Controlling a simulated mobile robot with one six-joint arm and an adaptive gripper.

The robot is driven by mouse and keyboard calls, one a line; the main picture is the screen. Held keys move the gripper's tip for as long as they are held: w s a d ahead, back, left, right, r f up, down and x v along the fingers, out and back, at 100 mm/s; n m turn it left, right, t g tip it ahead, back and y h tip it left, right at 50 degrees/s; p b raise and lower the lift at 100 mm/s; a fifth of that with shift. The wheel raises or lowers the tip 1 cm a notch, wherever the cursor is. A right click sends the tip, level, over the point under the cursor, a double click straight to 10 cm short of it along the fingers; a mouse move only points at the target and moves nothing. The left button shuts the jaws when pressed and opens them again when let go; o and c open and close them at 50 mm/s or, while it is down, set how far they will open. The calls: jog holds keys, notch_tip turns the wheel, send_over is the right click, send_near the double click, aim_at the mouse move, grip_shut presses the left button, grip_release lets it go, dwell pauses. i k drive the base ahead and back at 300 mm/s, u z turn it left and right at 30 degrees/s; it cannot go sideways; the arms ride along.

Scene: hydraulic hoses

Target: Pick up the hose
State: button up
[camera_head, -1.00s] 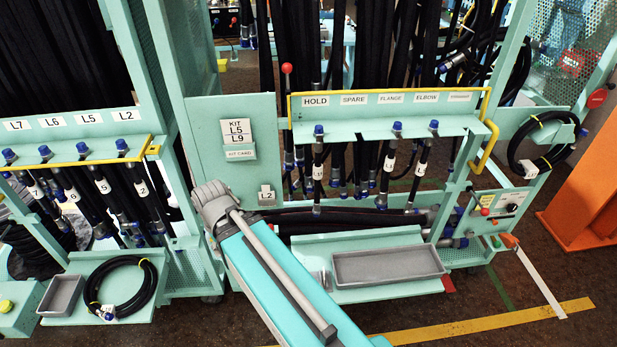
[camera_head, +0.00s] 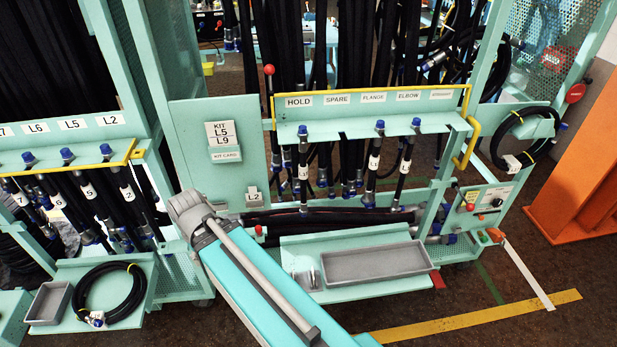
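Black hoses with blue end caps hang in two places; which one is the task's hose cannot be told. On the middle rack, one hose (camera_head: 303,165) hangs below the HOLD label, one (camera_head: 374,160) below FLANGE and one (camera_head: 406,160) below ELBOW. The SPARE place shows no blue cap on the shelf. Several more hoses (camera_head: 92,195) hang from the left rack under the L6, L5 and L2 labels. My arm reaches up from the bottom centre, its grey joint in front of the middle rack's left side. My gripper is not visible.
A coiled hose (camera_head: 110,292) lies on the lower left shelf beside a small grey tray (camera_head: 50,303). A long grey tray (camera_head: 376,263) sits on the middle lower shelf. Another coil (camera_head: 527,138) hangs at right. An orange stand (camera_head: 578,190) is far right. Floor at lower right is clear.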

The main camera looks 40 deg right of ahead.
aim_at(303, 133)
jog(key=z, duration=0.05)
jog(key=k, duration=1.5)
jog(key=z, duration=1.1)
jog(key=i, duration=1)
jog(key=u, duration=0.05)
